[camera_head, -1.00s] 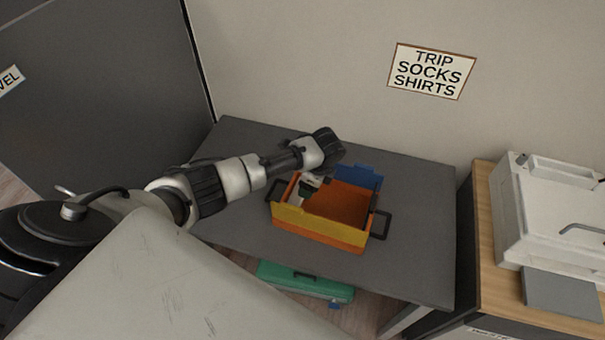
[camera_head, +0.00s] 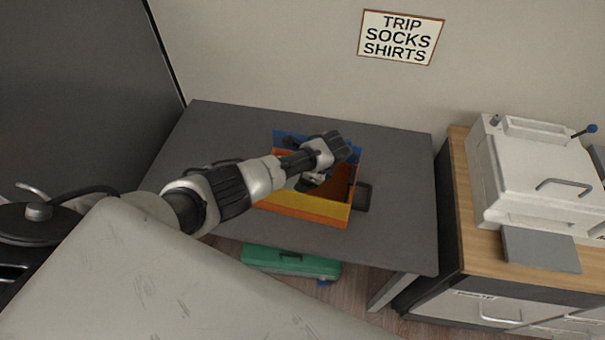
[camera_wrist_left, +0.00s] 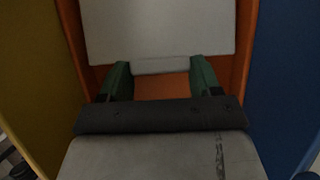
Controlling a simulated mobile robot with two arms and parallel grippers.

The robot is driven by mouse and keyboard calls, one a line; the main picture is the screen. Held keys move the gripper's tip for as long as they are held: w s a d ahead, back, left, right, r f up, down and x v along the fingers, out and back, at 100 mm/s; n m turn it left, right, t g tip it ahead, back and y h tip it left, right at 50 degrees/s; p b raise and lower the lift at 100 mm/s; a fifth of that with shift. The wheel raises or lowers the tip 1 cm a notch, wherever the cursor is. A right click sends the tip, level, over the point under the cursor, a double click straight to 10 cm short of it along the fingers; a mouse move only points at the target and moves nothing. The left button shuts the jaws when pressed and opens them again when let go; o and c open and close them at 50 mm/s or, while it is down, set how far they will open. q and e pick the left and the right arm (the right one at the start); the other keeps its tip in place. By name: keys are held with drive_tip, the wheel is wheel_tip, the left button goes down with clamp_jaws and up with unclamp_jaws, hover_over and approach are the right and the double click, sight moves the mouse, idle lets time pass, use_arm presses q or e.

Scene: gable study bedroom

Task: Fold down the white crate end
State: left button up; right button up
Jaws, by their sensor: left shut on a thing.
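The crate (camera_head: 325,219) stands on the grey table, with an orange base, a yellow front wall (camera_head: 310,203) and a blue back wall (camera_head: 290,137). My left gripper (camera_head: 314,182) reaches down inside it, with my forearm across the crate's left part. In the left wrist view, the green fingers of my left gripper (camera_wrist_left: 160,74) are shut on the small lower tab of the white crate end (camera_wrist_left: 158,30). Yellow is at left, blue at right, and orange floor shows between. In the head view my arm largely hides the white end, so its tilt is unclear. My right gripper is out of view.
The grey table (camera_head: 390,220) has free room right of and behind the crate. A dark handle (camera_head: 364,195) sticks out at the crate's right. A green case (camera_head: 290,262) lies below the table. A white machine (camera_head: 530,170) stands on the wooden cabinet at right.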

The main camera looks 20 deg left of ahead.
use_arm(q)
drive_tip(key=shift+s+d+f, duration=0.15)
drive_tip(key=shift+d+f, duration=0.05)
drive_tip(key=shift+f, duration=0.15)
drive_tip(key=o, duration=1.3)
drive_tip(key=shift+r, duration=0.1)
drive_tip(key=shift+a, duration=0.1)
drive_tip(key=shift+r, duration=0.2)
drive_tip(key=v, duration=1)
drive_tip(key=shift+r, duration=0.2)
drive_tip(key=shift+d, duration=0.25)
